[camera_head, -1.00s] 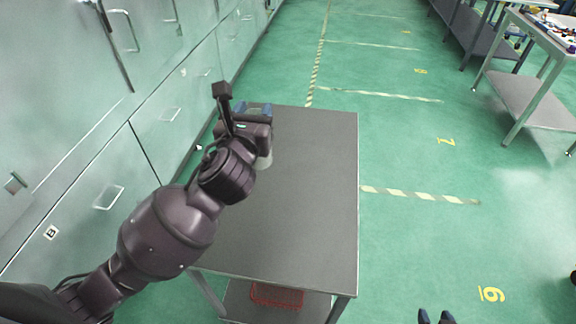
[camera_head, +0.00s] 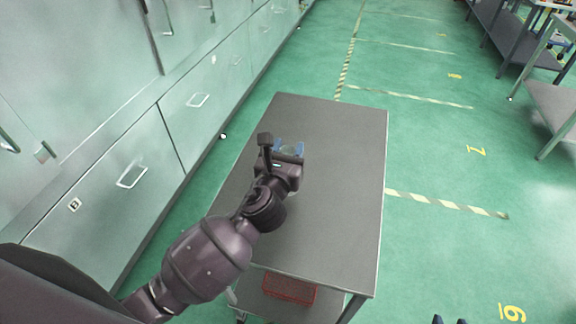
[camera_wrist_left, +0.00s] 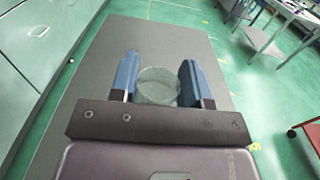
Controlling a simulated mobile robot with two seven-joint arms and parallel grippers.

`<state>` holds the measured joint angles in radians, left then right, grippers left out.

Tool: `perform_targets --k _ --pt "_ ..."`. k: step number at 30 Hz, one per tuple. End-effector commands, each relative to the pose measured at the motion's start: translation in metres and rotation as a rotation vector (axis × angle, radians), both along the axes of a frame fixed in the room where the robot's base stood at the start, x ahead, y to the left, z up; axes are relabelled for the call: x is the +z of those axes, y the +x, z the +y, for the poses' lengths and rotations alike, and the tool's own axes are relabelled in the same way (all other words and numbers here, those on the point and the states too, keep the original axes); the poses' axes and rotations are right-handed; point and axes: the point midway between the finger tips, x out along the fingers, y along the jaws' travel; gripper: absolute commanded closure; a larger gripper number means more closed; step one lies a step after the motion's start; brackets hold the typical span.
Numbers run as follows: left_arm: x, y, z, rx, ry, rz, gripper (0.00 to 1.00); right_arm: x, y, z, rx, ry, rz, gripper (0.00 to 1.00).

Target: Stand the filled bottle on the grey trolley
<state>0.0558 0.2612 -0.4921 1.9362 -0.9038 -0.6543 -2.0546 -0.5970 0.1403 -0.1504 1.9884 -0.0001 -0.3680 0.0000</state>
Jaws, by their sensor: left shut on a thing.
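The grey trolley (camera_head: 340,205) stands in the middle of the head view, its flat top bare apart from my arm and the bottle. My left gripper (camera_head: 289,149) is over its left half, with blue fingers. It is shut on a clear, pale bottle (camera_wrist_left: 158,86), seen from above between the fingers in the left wrist view. The bottle looks upright; its contents and base are hidden, and I cannot tell whether it touches the top.
A red basket (camera_head: 290,288) sits on the trolley's lower shelf. Pale cabinets with drawers (camera_head: 130,170) line the left. The green floor (camera_head: 440,150) right of the trolley is free. Metal tables (camera_head: 550,100) stand at the upper right.

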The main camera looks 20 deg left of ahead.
Motion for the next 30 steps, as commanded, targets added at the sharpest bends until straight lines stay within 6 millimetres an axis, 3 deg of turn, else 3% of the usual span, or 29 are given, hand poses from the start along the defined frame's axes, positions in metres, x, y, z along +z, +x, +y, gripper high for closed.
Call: perform_targets --k 12,25,26,30 --pt "-0.044 0.0 0.0 0.0 0.0 0.001 1.0 -0.013 0.001 0.0 0.002 -0.001 -0.003 0.57" --pt "-0.048 0.0 0.0 -0.001 0.0 0.0 1.0 -0.023 -0.009 -0.002 -0.003 -0.004 0.023 0.57" --pt "-0.049 0.0 0.0 0.0 0.0 0.001 0.56 -0.023 -0.009 -0.002 -0.003 -0.004 0.023 0.57" --pt "-0.048 0.0 0.0 0.0 0.0 0.001 0.34 -0.022 -0.008 -0.002 -0.002 -0.003 0.021 0.57"
